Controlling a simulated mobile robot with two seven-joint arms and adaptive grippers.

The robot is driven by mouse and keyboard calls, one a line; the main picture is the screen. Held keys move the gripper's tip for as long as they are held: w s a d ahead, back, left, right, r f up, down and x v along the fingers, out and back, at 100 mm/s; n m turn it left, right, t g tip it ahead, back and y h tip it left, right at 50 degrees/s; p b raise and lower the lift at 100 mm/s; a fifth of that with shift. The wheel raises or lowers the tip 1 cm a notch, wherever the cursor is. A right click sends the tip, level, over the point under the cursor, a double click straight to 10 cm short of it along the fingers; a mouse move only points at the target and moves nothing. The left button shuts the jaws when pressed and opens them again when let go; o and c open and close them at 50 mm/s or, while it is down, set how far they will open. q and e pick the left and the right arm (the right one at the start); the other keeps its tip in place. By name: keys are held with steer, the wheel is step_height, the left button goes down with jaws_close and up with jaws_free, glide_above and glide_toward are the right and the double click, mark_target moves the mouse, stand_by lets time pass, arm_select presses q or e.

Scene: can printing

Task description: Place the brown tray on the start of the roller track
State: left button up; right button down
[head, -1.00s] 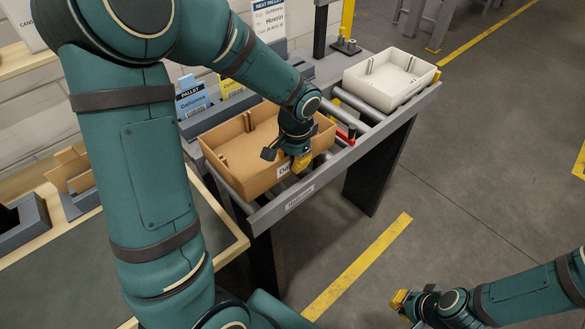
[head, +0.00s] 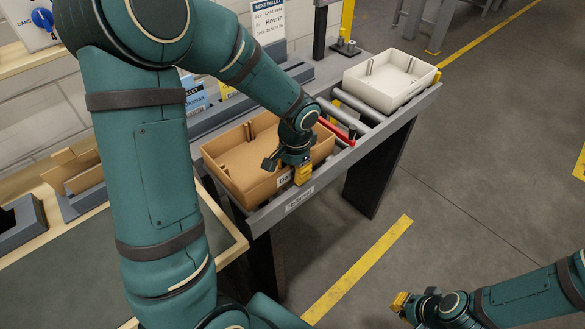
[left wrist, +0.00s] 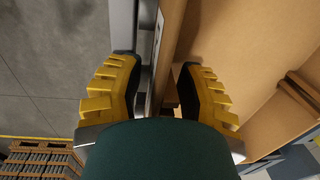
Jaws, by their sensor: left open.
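The brown tray (head: 262,190) sits on the near left end of the roller track (head: 350,160) in the head view. It looks level, with a label on its front wall. My left gripper (head: 301,166) is open at the tray's front wall. In the left wrist view, its two yellow fingers (left wrist: 158,80) stand apart with the tray's wall (left wrist: 171,45) between them, one outside and one over the inside. My right gripper (head: 400,302) is low at the bottom right, away from the track; its finger opening is unclear.
A white tray (head: 392,78) sits at the far right end of the track. A red bar (head: 338,131) lies across the track between the trays. Signs stand behind the track. A wooden-edged bench is at left. The floor (head: 470,180) at right is clear.

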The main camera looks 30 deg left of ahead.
arm_select(q)
step_height(320, 180, up, 12)
steer(key=d+p, duration=0.1)
steer(key=p, duration=0.2)
steer(key=s+d+f+n+h, duration=0.1)
steer(key=s+d+f, duration=0.2)
steer(key=f, duration=0.6)
steer(key=s+d+f+n+t+h, duration=0.1)
steer(key=s+d+f+n+h, duration=0.1)
steer(key=d+f, duration=0.6)
steer(key=s+d+f+n+h, duration=0.1)
steer(key=s+d+f, duration=0.4)
steer(key=f, duration=0.5)
steer(key=shift+d+n+h, duration=0.35)
steer(key=shift+n+h, duration=0.05)
steer(key=shift+n, duration=0.1)
